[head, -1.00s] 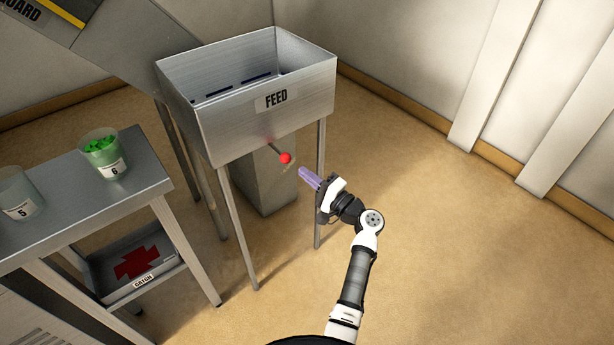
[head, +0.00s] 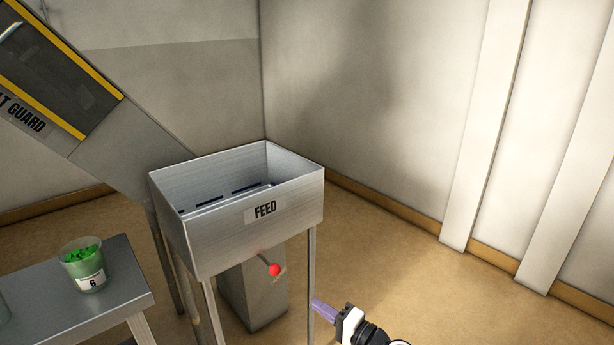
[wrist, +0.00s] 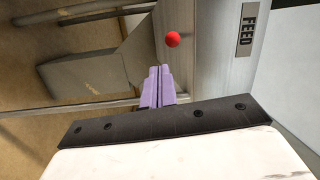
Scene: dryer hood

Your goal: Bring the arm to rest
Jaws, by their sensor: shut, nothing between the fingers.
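My gripper (head: 322,307) is at the lower middle of the head view, with its purple fingers shut and nothing between them. It is to the right of and below the red-knobbed lever (head: 274,270) on the front of the FEED hopper (head: 210,240), apart from the knob. In the wrist view the closed fingers (wrist: 157,84) point toward the hopper's underside, and the red knob (wrist: 172,40) is just beyond their tips. Most of my arm is below the edge of the head view.
A metal bench (head: 110,308) with a cup of green pieces marked 6 (head: 84,268) stands at the left. A sloped chute with a guard panel (head: 60,80) rises behind the hopper. The floor (head: 420,285) to the right is clear up to the wall.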

